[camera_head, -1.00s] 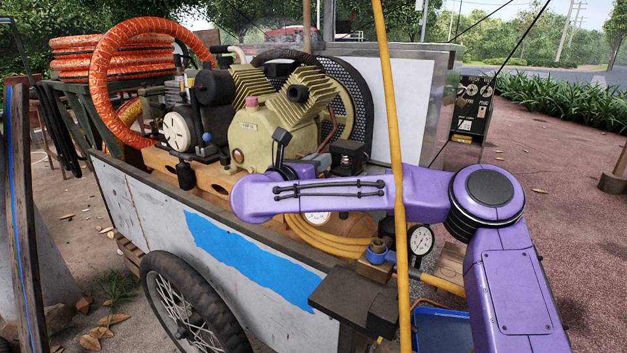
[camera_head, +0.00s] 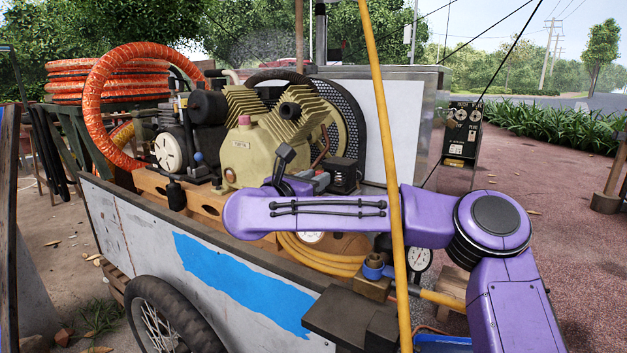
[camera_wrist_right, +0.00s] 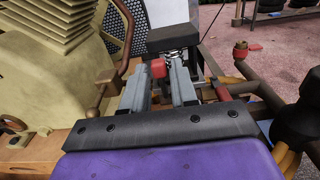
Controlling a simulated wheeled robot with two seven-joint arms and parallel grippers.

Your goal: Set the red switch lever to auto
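The black switch box (camera_head: 343,174) sits beside the tan compressor. It also shows in the right wrist view (camera_wrist_right: 172,39). The red lever (camera_wrist_right: 158,68) is a small red block in front of the box. The red lever lies between the fingertips in the wrist picture; contact cannot be made out. Any auto marking is not readable. My left gripper is not in view.
The finned tan compressor (camera_head: 255,150) stands left of the gripper. A copper pipe (camera_wrist_right: 124,55) rises close to the left finger. A red-handled valve (camera_wrist_right: 240,52) and pipes lie to the right. A yellow hose (camera_head: 385,150) hangs in front of my right arm.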

